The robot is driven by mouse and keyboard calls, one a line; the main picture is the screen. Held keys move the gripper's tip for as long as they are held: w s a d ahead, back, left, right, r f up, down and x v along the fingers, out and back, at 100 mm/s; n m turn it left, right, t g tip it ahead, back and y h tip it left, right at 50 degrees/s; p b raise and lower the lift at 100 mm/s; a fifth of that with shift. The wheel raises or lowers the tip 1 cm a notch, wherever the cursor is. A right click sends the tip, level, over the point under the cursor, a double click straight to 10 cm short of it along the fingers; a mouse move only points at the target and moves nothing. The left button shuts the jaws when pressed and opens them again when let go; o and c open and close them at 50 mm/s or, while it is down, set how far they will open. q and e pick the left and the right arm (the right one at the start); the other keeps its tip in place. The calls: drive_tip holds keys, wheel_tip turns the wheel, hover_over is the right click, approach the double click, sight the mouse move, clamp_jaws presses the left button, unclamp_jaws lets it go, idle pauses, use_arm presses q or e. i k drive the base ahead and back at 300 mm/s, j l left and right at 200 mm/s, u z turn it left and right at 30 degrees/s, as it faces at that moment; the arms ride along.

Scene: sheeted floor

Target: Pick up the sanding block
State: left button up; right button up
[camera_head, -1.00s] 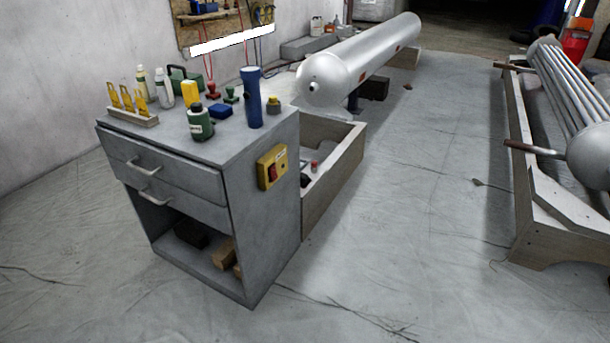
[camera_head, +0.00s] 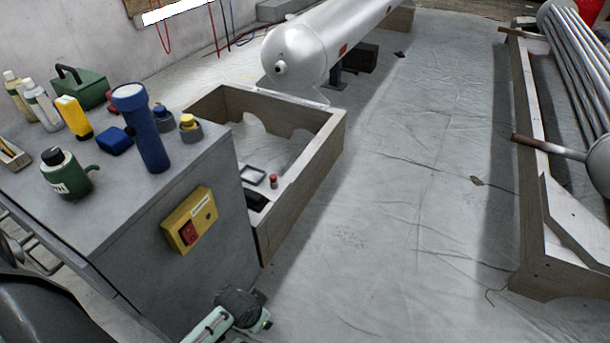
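No object in view is clearly a sanding block. A small blue block (camera_head: 115,141) on the grey cabinet top (camera_head: 120,205) may be it, but I cannot tell. It lies between a yellow item (camera_head: 73,117) and a blue cylinder (camera_head: 143,128). A pale green and dark grey part of my arm (camera_head: 237,310) shows at the bottom, in front of the cabinet's right side. I see no fingertips of either gripper.
A green bottle (camera_head: 67,174), a green case (camera_head: 80,88) and white bottles (camera_head: 42,104) crowd the cabinet top. A yellow switch box (camera_head: 189,220) juts from its side. An open wooden crate (camera_head: 300,180) stands behind.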

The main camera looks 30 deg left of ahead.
sight(257, 201)
drive_tip(key=i+l, duration=0.1)
drive_tip(key=i, duration=1.6)
drive_tip(key=i+u, duration=0.2)
drive_tip(key=i, duration=0.2)
drive_tip(key=i+l+u, duration=0.2)
drive_tip(key=i, duration=0.2)
drive_tip(key=i+l+u, duration=0.2)
drive_tip(key=i, duration=0.2)
drive_tip(key=u, duration=1.85)
